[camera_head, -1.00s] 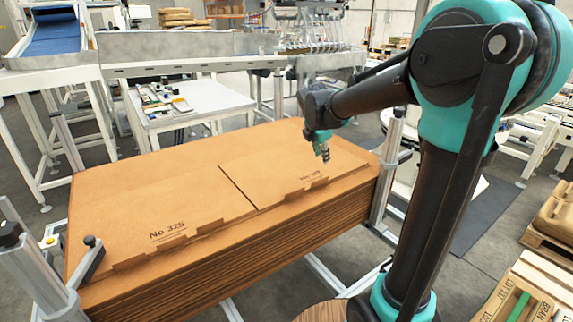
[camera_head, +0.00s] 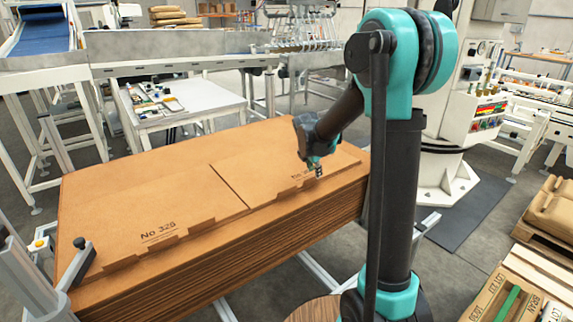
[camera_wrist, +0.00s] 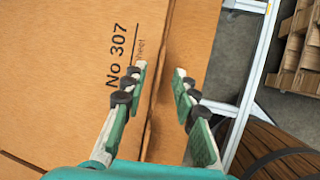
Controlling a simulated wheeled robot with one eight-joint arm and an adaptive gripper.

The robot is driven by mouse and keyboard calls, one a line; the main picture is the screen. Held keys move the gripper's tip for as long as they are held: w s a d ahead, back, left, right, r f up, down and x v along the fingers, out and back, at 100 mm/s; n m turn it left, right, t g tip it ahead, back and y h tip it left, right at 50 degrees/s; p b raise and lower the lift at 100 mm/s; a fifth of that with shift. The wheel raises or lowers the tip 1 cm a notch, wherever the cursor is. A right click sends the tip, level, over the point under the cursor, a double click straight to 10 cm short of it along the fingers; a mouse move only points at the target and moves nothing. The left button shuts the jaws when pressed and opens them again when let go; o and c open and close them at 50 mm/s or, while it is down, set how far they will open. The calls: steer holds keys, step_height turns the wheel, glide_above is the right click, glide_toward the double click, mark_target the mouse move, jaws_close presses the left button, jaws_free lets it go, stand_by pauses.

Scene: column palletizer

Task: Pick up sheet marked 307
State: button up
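The sheet marked 307 (camera_wrist: 85,55) lies flat on top of a stack of brown cardboard sheets, and its printed "No 307" reads clearly in the wrist view. In the head view this right-hand sheet (camera_head: 250,165) has its print partly covered by my gripper. My gripper (camera_wrist: 160,72) is open and empty, with its two fingers apart on either side of the sheet's notched front edge. In the head view my gripper (camera_head: 318,172) is over that front edge. I cannot tell whether the fingers touch the sheet.
A second sheet marked with a number like 328 (camera_head: 130,205) lies to the left on the same stack. Metal frame posts (camera_head: 75,265) stand at the stack's corners. A white table (camera_head: 190,100) with small items stands behind. Pallets with sacks (camera_head: 555,215) are at the right.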

steer(key=shift+x, duration=2.6)
steer(key=shift+c, duration=0.3)
jaws_close()
